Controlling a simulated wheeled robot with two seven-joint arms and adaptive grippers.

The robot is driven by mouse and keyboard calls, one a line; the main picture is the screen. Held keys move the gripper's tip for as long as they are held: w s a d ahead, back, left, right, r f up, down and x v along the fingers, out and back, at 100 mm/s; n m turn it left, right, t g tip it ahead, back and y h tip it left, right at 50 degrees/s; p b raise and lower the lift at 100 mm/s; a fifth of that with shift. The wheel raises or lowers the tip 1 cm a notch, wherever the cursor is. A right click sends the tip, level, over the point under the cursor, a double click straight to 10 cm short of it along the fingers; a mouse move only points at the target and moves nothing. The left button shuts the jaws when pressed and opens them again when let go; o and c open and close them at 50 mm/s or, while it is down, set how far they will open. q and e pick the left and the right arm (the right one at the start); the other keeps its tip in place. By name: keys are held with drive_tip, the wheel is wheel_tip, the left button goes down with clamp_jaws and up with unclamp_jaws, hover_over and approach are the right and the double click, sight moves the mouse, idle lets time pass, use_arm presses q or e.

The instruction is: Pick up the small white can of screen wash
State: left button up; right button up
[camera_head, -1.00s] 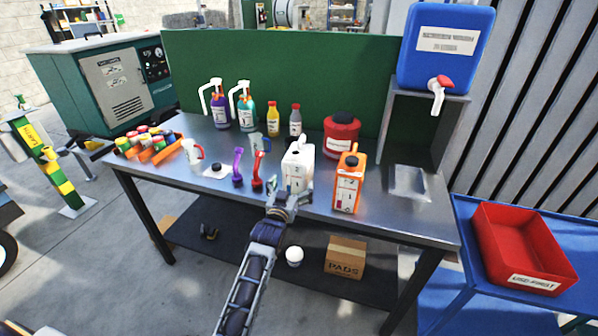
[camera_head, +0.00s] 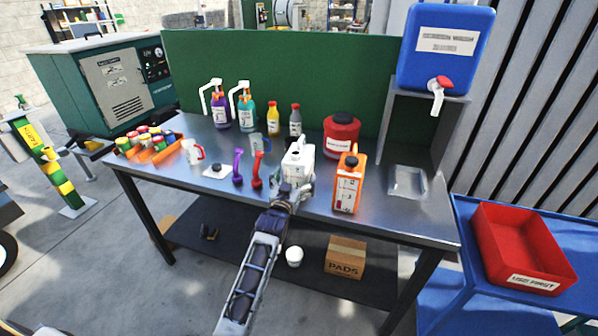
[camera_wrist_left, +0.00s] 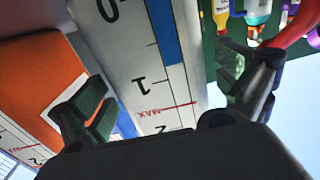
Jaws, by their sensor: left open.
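The small white can of screen wash (camera_head: 299,158) stands upright on the metal bench, near the front edge. In the left wrist view its white side (camera_wrist_left: 150,65), with a scale, a blue stripe and a red MAX line, fills the middle between the fingers. My left gripper (camera_head: 292,190) is open at the near side of the can in the head view. In the wrist view one finger is on each side of the can; I cannot tell whether they touch it. The gripper hides the can's lower part. My right gripper is not in view.
An orange can (camera_head: 347,184) stands close to the right of the white can. Red and purple funnels (camera_head: 257,170) stand close on the left. A red round can (camera_head: 341,134) is behind. The bench's front edge lies just below the gripper.

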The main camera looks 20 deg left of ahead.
use_arm(q)
drive_tip(key=shift+w+r, duration=0.1)
drive_tip(key=shift+w, duration=1.6)
drive_tip(key=c, duration=1.9)
drive_tip(key=shift+r, duration=0.2)
